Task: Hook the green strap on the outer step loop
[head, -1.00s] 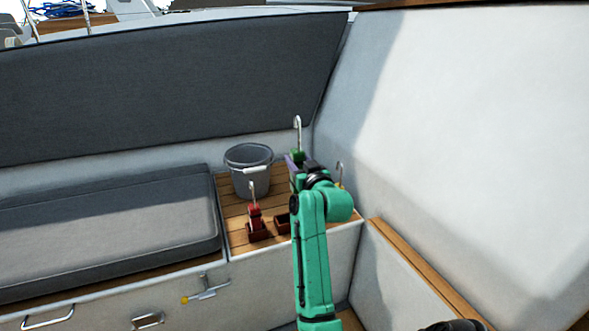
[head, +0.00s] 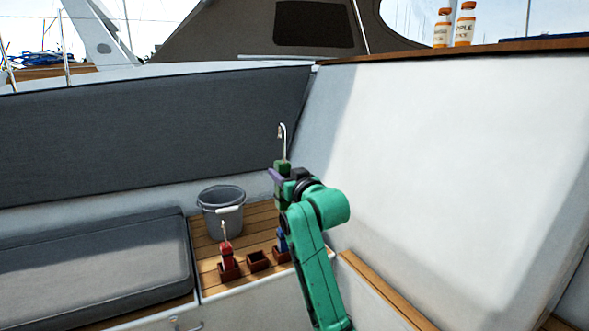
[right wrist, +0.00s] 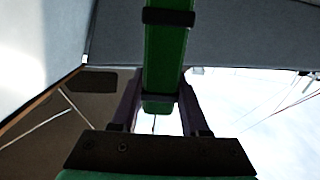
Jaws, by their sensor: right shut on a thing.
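My right gripper (head: 281,176) is shut on the green strap (head: 282,187), a folded green bundle with a metal hook standing up from its top. It is held upright above the wooden seat top. In the right wrist view the green strap (right wrist: 165,60) with dark bands sits between the two purple fingers (right wrist: 157,110). The outer step loop cannot be made out in these frames. My left gripper is not in view.
A red strap (head: 226,256) with a hook stands in a holder beside an empty brown holder (head: 258,261). A blue strap (head: 283,240) is partly behind my arm. A grey bucket (head: 221,212) stands behind. Two bottles (head: 464,24) stand on the upper ledge.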

